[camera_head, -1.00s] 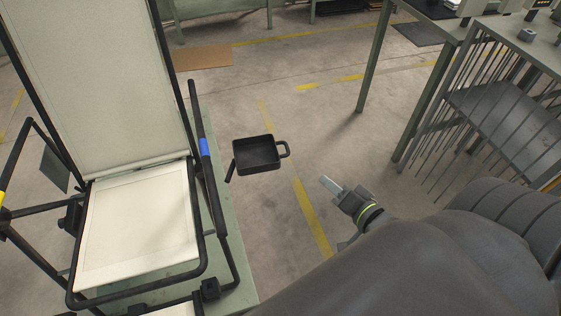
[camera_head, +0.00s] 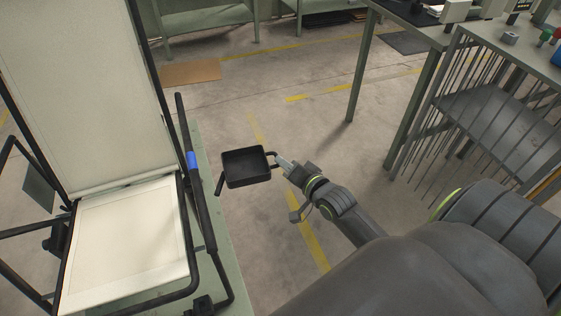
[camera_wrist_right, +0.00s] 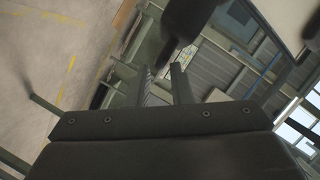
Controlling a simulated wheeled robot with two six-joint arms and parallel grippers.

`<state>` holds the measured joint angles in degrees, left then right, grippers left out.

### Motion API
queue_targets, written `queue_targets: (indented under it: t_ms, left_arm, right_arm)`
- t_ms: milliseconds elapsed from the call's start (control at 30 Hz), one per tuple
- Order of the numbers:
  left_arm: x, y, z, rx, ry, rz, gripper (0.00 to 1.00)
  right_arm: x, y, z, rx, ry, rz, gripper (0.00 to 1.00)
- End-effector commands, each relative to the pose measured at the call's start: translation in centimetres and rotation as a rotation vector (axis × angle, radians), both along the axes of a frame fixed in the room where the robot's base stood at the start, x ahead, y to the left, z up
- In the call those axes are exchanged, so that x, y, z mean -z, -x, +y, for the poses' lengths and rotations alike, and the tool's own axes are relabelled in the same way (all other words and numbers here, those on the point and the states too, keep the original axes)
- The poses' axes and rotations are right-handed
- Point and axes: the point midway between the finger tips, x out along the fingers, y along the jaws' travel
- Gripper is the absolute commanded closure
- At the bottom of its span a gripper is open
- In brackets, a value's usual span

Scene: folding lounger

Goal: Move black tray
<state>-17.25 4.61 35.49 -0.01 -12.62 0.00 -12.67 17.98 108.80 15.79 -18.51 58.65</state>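The black tray (camera_head: 246,168) is a shallow square pan at the right side of the lounger (camera_head: 130,235), with a small loop handle on its right side. A short dark rod (camera_head: 219,183) shows at its lower left. My right gripper (camera_head: 281,161) is at the tray's handle, coming from the right. In the right wrist view its two fingers (camera_wrist_right: 163,87) are apart. A dark bar (camera_wrist_right: 167,52), likely the handle, shows at or between their tips; contact cannot be told. My left gripper is not in view.
The lounger's black tube frame (camera_head: 197,180) with a blue band stands close left of the tray, on a green table (camera_head: 235,292). A wire rack and bench (camera_head: 480,100) stand at the right. Open floor (camera_head: 330,130) lies between.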

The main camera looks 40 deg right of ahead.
Motion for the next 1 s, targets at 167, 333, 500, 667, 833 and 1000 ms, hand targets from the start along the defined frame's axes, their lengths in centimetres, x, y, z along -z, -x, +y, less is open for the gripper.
queue_targets:
  t_ms: [167, 333, 500, 667, 833, 1000]
  left_arm:
    - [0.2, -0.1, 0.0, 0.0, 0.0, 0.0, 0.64]
    - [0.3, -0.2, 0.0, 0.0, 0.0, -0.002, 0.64]
    - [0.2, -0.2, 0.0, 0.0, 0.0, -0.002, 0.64]
    - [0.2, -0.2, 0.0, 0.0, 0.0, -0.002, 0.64]
    - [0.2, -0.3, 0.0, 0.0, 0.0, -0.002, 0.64]
    - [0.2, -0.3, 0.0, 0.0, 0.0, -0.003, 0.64]
  right_arm:
    - [0.5, -2.0, 0.1, 0.0, -0.001, 0.0, 0.8]
    - [0.6, -2.6, 0.1, 0.0, -0.001, 0.0, 0.8]
    - [0.6, -2.6, 0.1, 0.0, -0.001, 0.0, 0.8]
    - [0.6, -2.6, 0.1, 0.0, -0.001, 0.0, 0.93]
    - [0.7, -2.6, 0.1, 0.001, -0.001, 0.001, 1.0]
    - [0.7, -2.6, 0.1, 0.0, 0.0, 0.002, 1.0]
